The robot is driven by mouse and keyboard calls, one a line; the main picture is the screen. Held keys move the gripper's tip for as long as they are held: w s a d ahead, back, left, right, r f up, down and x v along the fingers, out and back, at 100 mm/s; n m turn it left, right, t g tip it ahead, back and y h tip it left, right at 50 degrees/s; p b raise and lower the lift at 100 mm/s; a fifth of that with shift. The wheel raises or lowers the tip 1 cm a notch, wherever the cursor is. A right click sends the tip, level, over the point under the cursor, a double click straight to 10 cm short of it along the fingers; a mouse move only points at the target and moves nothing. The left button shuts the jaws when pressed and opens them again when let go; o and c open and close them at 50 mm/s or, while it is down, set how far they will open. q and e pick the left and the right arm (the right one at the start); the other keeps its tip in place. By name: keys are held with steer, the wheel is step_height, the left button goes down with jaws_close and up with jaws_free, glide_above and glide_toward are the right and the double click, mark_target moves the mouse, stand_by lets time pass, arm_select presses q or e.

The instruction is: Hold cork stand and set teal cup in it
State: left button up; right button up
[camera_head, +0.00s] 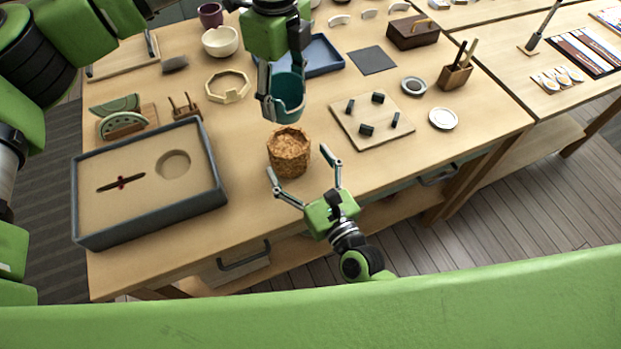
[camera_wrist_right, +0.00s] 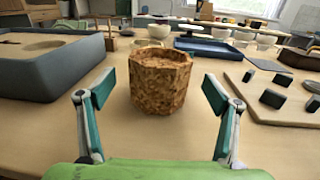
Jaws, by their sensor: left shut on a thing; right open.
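The cork stand (camera_head: 289,156) is a round brown block standing upright on the table. In the right wrist view the cork stand (camera_wrist_right: 160,82) is centred between the open fingers. The teal cup (camera_head: 288,98) is held upright above and slightly behind the stand, apart from it. My left gripper (camera_head: 283,106) is shut on the teal cup. My right gripper (camera_head: 303,163) is open, with its fingertips on the near side of the stand; it also shows in the right wrist view (camera_wrist_right: 158,90). The cup is not visible in the wrist view.
A grey-walled tray (camera_head: 150,226) with a sand-coloured inside stands at the left. A wooden board with several dark pegs (camera_head: 371,138) lies to the right of the stand. A blue tray (camera_head: 325,57) lies behind the cup. The table between stand and sand tray is clear.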

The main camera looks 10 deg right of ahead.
mark_target(292, 151)
steer(key=shift+x, duration=1.9)
steer(key=c, duration=1.3)
arm_select(q)
steer(key=shift+w+f+m, duration=0.1)
steer(key=shift+f+m, duration=0.2)
steer(key=shift+f, duration=1.4)
